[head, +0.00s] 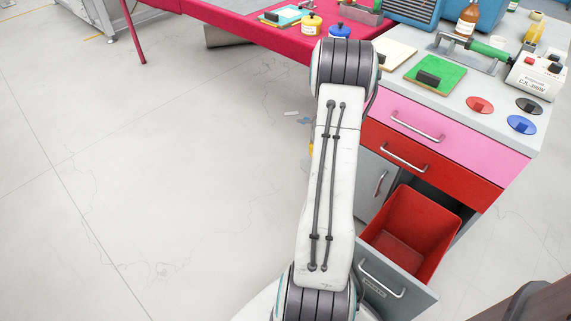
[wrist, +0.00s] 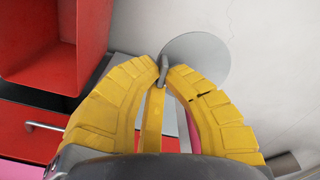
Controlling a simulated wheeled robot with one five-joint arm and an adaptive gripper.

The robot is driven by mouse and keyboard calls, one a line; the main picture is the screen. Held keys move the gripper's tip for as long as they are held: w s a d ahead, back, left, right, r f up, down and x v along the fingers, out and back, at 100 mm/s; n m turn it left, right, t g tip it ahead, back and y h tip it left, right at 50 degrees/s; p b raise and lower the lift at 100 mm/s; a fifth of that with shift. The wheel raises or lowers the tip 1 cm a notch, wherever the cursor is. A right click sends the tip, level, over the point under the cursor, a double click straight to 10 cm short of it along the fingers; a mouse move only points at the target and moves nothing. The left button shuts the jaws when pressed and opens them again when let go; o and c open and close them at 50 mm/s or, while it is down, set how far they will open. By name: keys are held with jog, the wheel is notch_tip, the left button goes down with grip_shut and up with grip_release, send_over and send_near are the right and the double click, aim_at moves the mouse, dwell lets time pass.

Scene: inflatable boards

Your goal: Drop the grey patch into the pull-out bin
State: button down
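The grey patch is a flat round disc (wrist: 197,58) with an upright tab. My gripper (wrist: 164,78) has its yellow fingertips closed on the tab, and the disc hangs beyond them. The pull-out bin (head: 432,211) is red, open at the top and stands out from the grey cabinet; its visible floor is bare. In the wrist view the bin (wrist: 98,28) is at the upper left, and the patch is to its right against pale floor, apart from it. In the head view my arm hides the patch and most of my gripper.
The cabinet's pink drawer (head: 455,135) and red drawer (head: 450,165) are above the bin. Red (head: 480,103), black (head: 529,106) and blue (head: 521,125) patches lie on the cabinet top. A magenta-covered table (head: 240,30) stands behind. The floor at left is clear.

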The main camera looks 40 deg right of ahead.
jog(key=s+d+f+m+b, duration=0.2)
jog(key=s+d+m+b, duration=0.3)
jog(key=s, duration=0.5)
jog(key=s+d+f+m+b, duration=0.2)
jog(key=s+d+m, duration=0.2)
jog(key=s+m, duration=0.5)
jog(key=s+d+f+m+b, duration=0.2)
jog(key=s+d+m+b, duration=0.25)
jog(key=s, duration=0.75)
jog(key=shift+m, duration=0.45)
jog(key=f+b, duration=0.4)
jog(key=f, duration=0.1)
jog(key=shift+w+a+f, duration=0.1)
jog(key=shift+w+f, duration=0.1)
jog(key=shift+f, duration=0.15)
